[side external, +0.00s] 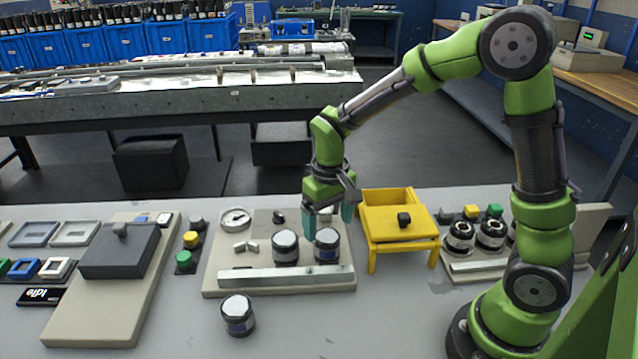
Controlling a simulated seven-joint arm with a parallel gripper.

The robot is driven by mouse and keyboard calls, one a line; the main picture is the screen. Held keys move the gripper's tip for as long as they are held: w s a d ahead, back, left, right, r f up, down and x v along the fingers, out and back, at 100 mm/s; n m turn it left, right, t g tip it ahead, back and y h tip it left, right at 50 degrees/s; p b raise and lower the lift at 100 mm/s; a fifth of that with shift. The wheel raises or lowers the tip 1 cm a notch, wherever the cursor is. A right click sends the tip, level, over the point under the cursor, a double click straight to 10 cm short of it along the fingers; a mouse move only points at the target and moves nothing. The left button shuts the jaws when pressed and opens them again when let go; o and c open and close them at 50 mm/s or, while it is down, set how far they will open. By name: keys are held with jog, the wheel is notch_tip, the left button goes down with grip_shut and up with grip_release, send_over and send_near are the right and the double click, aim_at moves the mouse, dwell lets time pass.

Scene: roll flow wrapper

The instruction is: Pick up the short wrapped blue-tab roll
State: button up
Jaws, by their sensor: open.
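My gripper (328,225) is open, with its teal fingers pointing down. The fingers are on either side of the top of a dark wrapped roll with a white top and a bluish band (326,249); I cannot tell whether they touch it. A similar dark roll with a white top (285,248) stands just left of it on the beige plate (222,262). Another white-topped roll with a blue-violet band (238,316) stands alone on the table in front of the plate. Tabs are too small to make out clearly.
A metal bar (287,277) lies along the plate's front, and a dial gauge (235,218) sits at its back left. A yellow stand (402,231) is close on the right. Several rolls (460,236) stand farther right. A grey block (119,250) and buttons (190,239) are left.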

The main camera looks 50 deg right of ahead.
aim_at(327, 238)
jog(key=f, duration=0.5)
jog(key=shift+a, duration=0.2)
jog(key=shift+r, duration=0.1)
jog(key=c, duration=1.2)
notch_tip(327, 238, up, 10)
jog(key=shift+r, duration=0.1)
